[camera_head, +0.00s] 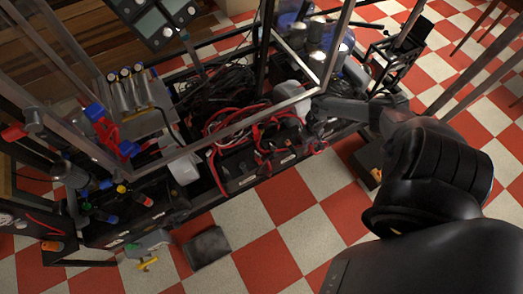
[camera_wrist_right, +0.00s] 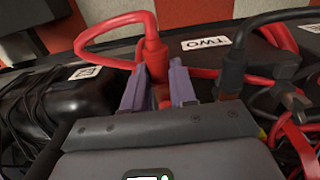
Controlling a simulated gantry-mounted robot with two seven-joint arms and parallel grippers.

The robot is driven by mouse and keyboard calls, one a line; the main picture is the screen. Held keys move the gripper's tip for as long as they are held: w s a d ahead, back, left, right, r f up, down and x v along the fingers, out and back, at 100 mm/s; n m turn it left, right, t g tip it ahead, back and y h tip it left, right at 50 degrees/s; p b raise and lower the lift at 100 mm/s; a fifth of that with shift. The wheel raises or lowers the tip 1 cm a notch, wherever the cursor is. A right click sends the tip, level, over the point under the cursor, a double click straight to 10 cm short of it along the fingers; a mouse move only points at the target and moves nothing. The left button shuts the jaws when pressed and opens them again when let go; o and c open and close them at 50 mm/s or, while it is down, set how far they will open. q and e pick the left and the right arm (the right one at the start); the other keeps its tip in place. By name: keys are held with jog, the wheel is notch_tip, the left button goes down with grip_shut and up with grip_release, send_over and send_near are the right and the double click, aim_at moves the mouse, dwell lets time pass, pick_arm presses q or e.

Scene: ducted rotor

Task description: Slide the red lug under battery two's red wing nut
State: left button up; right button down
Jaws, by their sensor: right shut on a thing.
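In the right wrist view my right gripper (camera_wrist_right: 158,88) has its two purple fingers shut on the red lug (camera_wrist_right: 156,68) end of a thick red cable (camera_wrist_right: 112,22). The cable loops up and to the left from it. A label reading TWO (camera_wrist_right: 205,43), upside down, lies on the dark battery top (camera_wrist_right: 190,65) just beyond the fingers. The red wing nut cannot be told apart; the fingers and lug may hide it. In the head view my right gripper (camera_head: 312,112) is small, at the right end of the battery row (camera_head: 240,168). My left gripper is not in view.
A black cable end (camera_wrist_right: 233,72) stands just right of the fingers, with red and black cables (camera_wrist_right: 285,85) beyond it. Metal frame bars (camera_head: 262,115) cross over the batteries. A white block (camera_head: 292,90) is close to the gripper.

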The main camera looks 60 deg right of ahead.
jog(key=shift+w+d+b, duration=0.6)
jog(key=shift+w, duration=0.35)
jog(key=c, duration=0.8)
grip_release()
jog(key=shift+r, duration=0.15)
jog(key=shift+r+p, duration=0.35)
jog(key=shift+p, duration=0.05)
notch_tip(320, 180, up, 10)
jog(key=p, duration=0.6)
jog(key=shift+w+a+f, duration=0.1)
